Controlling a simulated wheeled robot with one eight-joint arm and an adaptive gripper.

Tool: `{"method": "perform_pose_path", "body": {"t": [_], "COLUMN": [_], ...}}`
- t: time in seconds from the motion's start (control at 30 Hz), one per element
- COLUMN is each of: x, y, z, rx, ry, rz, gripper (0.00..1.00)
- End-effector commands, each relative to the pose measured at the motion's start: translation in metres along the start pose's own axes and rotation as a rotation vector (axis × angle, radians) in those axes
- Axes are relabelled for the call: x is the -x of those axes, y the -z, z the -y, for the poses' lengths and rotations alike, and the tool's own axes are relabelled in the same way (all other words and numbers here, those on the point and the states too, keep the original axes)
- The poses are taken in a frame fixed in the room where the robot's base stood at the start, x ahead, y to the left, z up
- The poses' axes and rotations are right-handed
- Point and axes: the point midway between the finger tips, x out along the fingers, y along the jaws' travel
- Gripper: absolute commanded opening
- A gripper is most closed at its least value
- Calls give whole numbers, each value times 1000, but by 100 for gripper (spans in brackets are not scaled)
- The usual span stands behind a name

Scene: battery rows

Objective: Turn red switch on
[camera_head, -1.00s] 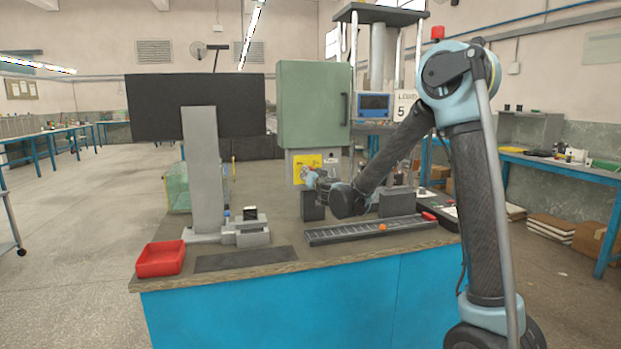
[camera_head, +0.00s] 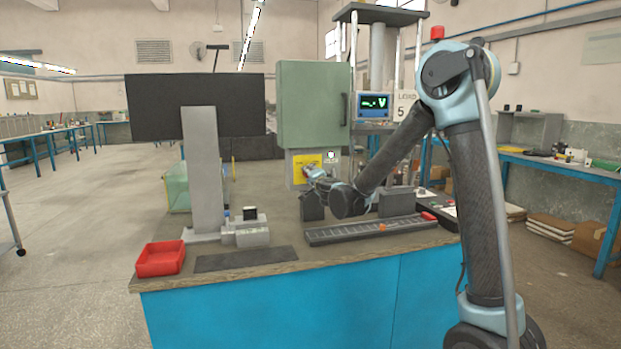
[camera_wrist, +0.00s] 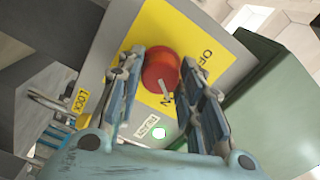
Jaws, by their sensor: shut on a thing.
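The red switch (camera_wrist: 160,70) is a round red knob with a pale pointer mark on a yellow plate (camera_wrist: 187,28), in the wrist view. The pointer is directed toward the lettering that ends in N, partly hidden by a finger. My gripper (camera_wrist: 163,75) has one finger on each side of the knob and is shut on it. In the head view my gripper (camera_head: 308,172) reaches the yellow plate (camera_head: 299,166) on the grey box under the green cabinet (camera_head: 313,105); the knob is mostly hidden there. A small light (camera_wrist: 159,132) beside the plate glows white-green.
A small screen (camera_head: 374,104) behind the bench shows a green trace. A red tray (camera_head: 160,259), a dark mat (camera_head: 245,259) and a slotted rail (camera_head: 350,233) lie on the bench. A grey post with a dark panel (camera_head: 160,105) stands left of the cabinet.

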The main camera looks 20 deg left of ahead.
Motion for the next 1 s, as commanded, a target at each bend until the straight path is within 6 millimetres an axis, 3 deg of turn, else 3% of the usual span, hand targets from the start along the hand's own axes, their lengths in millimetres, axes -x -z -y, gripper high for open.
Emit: {"method": "perform_pose_path", "body": {"t": [0.33,0.9,0.93,1.0], "x": [2,2,2,2], "y": [2,2,2,2], "z": [-2,-3,-3,-3], "rx": [-150,-180,-180,-180], "ry": [-1,-2,-2,-2], "rz": [-3,-5,-5,-5], "gripper": [10,10,39,54]}}
